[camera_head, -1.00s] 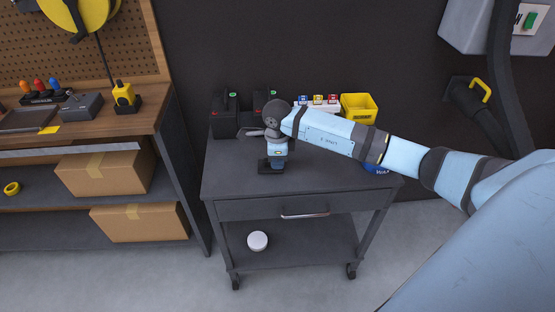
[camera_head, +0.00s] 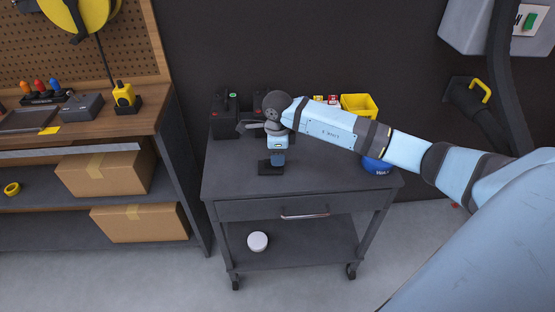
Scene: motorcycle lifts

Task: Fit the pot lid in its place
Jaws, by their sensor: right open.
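My right gripper (camera_head: 273,162) points down over the front left of the grey trolley top (camera_head: 325,182), its jaws open. Dark parts at its tips sit close to the trolley top; I cannot tell whether they touch it or whether anything lies between them. A blue pot (camera_head: 375,166) with white lettering stands at the right of the trolley top, partly hidden by my right arm. A round white-topped item (camera_head: 257,241) lies on the trolley's lower shelf; I cannot tell whether it is a lid. No pot lid shows clearly. My left gripper is out of view.
Black battery-like boxes (camera_head: 222,117) stand at the trolley's back left. A yellow bin (camera_head: 359,105) stands at the back right, beside small coloured items partly behind my arm. A wooden workbench (camera_head: 130,130) stands to the left. The trolley's front middle is clear.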

